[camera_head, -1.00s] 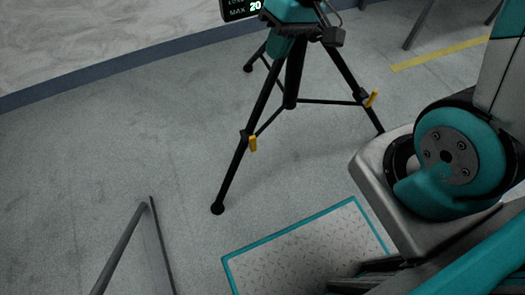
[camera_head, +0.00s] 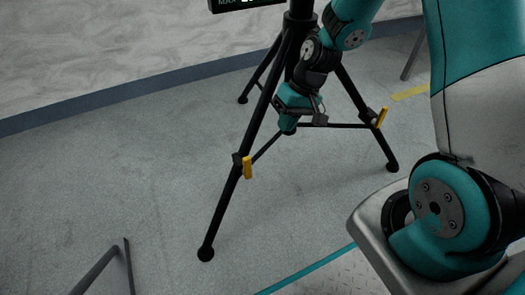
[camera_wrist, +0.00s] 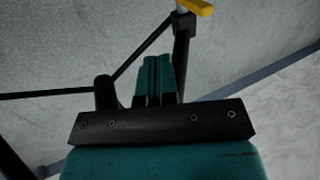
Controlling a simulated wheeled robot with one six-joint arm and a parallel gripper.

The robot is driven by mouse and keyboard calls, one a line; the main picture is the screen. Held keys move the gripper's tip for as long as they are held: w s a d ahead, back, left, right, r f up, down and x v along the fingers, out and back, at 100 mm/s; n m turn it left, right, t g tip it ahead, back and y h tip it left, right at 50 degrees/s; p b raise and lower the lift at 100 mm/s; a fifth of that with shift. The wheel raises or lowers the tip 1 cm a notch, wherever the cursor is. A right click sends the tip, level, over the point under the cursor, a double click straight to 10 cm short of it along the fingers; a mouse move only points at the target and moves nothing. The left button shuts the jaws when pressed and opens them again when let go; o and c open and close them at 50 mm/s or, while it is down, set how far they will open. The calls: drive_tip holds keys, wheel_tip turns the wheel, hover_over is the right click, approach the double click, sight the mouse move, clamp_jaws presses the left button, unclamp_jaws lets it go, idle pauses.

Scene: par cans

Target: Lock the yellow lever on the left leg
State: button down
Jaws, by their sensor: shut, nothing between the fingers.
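A black tripod stands on the grey floor. The yellow lever (camera_head: 247,167) on its left leg (camera_head: 222,212) sits at a black clamp and points downward, a little apart from the leg. The wrist view shows a yellow lever (camera_wrist: 197,6) at the top edge, partly cut off; it appears to be the same one. My gripper (camera_head: 288,131) is near the tripod's centre, right of and above the left lever in the head view. Its teal fingers (camera_wrist: 157,75) are together and empty, apart from the lever.
Another yellow lever (camera_head: 382,117) is on the right leg. Thin black braces (camera_head: 345,125) join the legs to the centre, close to my gripper. A dark sign (camera_head: 240,4) is at the top. Open floor (camera_head: 120,190) lies left of the tripod.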

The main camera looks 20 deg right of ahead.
sight(246, 166)
drive_tip(key=a+f+b, duration=0.7)
drive_tip(key=f, duration=0.2)
drive_tip(key=shift+a, duration=0.4)
drive_tip(key=shift+a+h+p, duration=0.2)
drive_tip(key=shift+h+p, duration=0.2)
